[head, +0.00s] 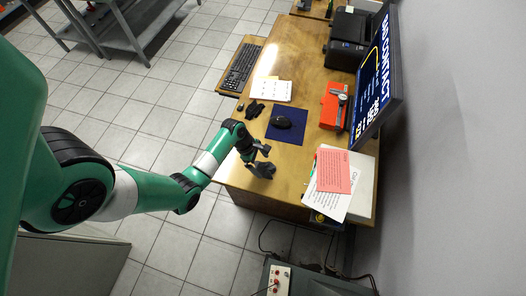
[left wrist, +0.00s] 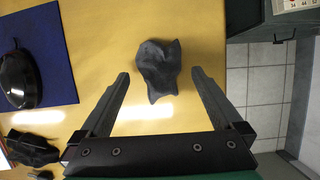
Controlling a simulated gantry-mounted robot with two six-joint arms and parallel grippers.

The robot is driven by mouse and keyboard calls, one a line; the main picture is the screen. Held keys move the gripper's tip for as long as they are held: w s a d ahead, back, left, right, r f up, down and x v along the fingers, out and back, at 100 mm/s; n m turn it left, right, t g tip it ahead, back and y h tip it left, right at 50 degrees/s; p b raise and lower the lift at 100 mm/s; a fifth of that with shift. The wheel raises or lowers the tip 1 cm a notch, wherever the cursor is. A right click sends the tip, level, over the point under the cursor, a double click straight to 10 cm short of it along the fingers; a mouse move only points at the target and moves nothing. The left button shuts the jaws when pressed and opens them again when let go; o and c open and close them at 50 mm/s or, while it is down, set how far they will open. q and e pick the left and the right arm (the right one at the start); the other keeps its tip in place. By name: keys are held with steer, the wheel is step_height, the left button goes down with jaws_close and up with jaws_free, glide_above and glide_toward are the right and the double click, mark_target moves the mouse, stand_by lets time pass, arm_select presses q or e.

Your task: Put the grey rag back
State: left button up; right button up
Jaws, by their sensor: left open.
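The grey rag (head: 265,171) lies crumpled on the wooden desk near its front corner. In the left wrist view the rag (left wrist: 157,68) sits just ahead of and between the fingertips, with bare wood around it. My left gripper (head: 258,160) is over the desk close to the rag. In the left wrist view my left gripper (left wrist: 160,76) is open, its two fingers spread on either side of the rag's lower part, and nothing is clamped. My right gripper is in no view.
A black mouse (head: 281,122) rests on a blue mat (head: 292,134). A dark crumpled item (head: 255,108), a keyboard (head: 240,67), an orange case (head: 329,112), papers (head: 334,172) and a monitor (head: 378,75) are on the desk. The desk edge is close to the rag.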

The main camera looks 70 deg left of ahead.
arm_select(q)
steer(key=p+v, duration=0.3)
steer(key=v, duration=0.6)
steer(key=shift+r, duration=0.3)
steer(key=shift+a, duration=0.1)
